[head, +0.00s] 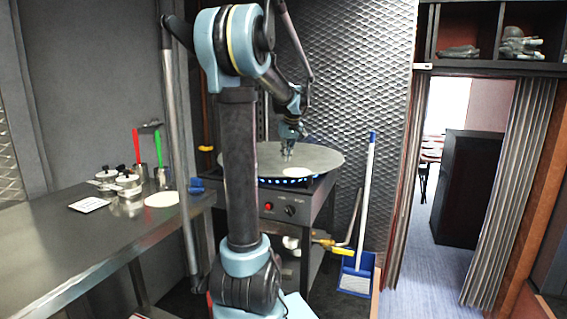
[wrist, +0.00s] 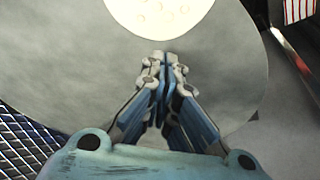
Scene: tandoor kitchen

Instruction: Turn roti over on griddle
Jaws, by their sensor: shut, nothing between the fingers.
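The round grey griddle (head: 325,158) sits on a burner stand with small blue flames under it. A pale round roti (head: 297,172) lies flat on the griddle, toward its near side. In the wrist view the roti (wrist: 150,14) is at the top edge, partly cut off, with several faint spots, on the griddle (wrist: 60,65). My gripper (head: 288,155) points down over the griddle, close to the roti. In the wrist view my gripper (wrist: 162,57) has its fingertips together and empty, just below the roti's edge in the picture. I cannot tell whether the tips touch the griddle.
A metal counter (head: 60,240) at left holds another pale disc (head: 161,199), metal pots (head: 129,186), a white card (head: 89,204), and red- and green-handled utensils (head: 158,150). A blue dustpan (head: 357,275) and broom (head: 367,190) stand right of the stove. A doorway opens at right.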

